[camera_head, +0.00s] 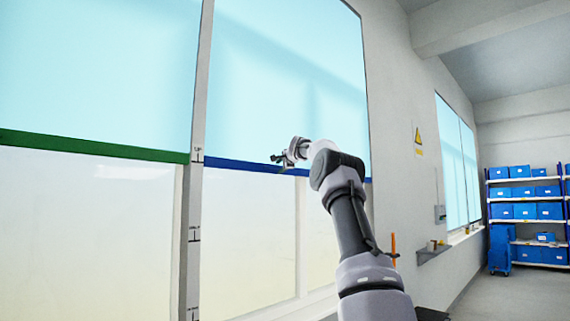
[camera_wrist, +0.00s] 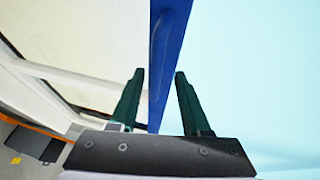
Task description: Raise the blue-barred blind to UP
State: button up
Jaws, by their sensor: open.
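The blue-barred blind (camera_head: 290,70) is a pale cyan sheet over the upper part of the right window. Its blue bar (camera_head: 235,163) lies about level with the top visible mark on the post and close to the green bar's height. My gripper (camera_head: 280,159) is at the bar, right of its middle. In the wrist view, the blue bar (camera_wrist: 170,45) with a raised grip runs between the two dark fingers of my open gripper (camera_wrist: 160,73). Both fingers stand apart from the bar. I cannot tell how deep the bar sits between them.
A green-barred blind (camera_head: 95,148) hangs at left. A pale post (camera_head: 198,110) with several black marks divides the two. A grey ledge (camera_head: 435,253), an orange upright rod (camera_head: 393,250) and a shelf of blue bins (camera_head: 525,205) are to the right.

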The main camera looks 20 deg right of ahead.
jog(key=s+r, duration=0.1)
jog(key=s, duration=0.8)
jog(key=shift+s+a+r, duration=0.2)
jog(key=shift+a+r, duration=0.1)
jog(key=shift+r, duration=0.05)
jog(key=s+a+f+n+g+y, duration=0.15)
jog(key=s+a+f+n, duration=0.25)
jog(key=s+a, duration=0.55)
jog(key=s+a+f+n+g, duration=0.3)
jog(key=s+a+f+n, duration=0.15)
jog(key=s+a, duration=0.55)
jog(key=s+a+f+n+g, duration=0.1)
jog(key=s+f, duration=0.6)
jog(key=s, duration=0.3)
jog(key=s+a+f+n+g+y, duration=0.1)
jog(key=s+a+f+n+g, duration=0.1)
jog(key=s+f, duration=0.4)
jog(key=s+a+f+n+g, duration=0.1)
jog(key=s+f, duration=0.6)
jog(key=s, duration=0.8)
jog(key=shift+s+a+f+n, duration=0.2)
jog(key=shift+a+f+n, duration=0.15)
jog(key=shift+a+n, duration=0.3)
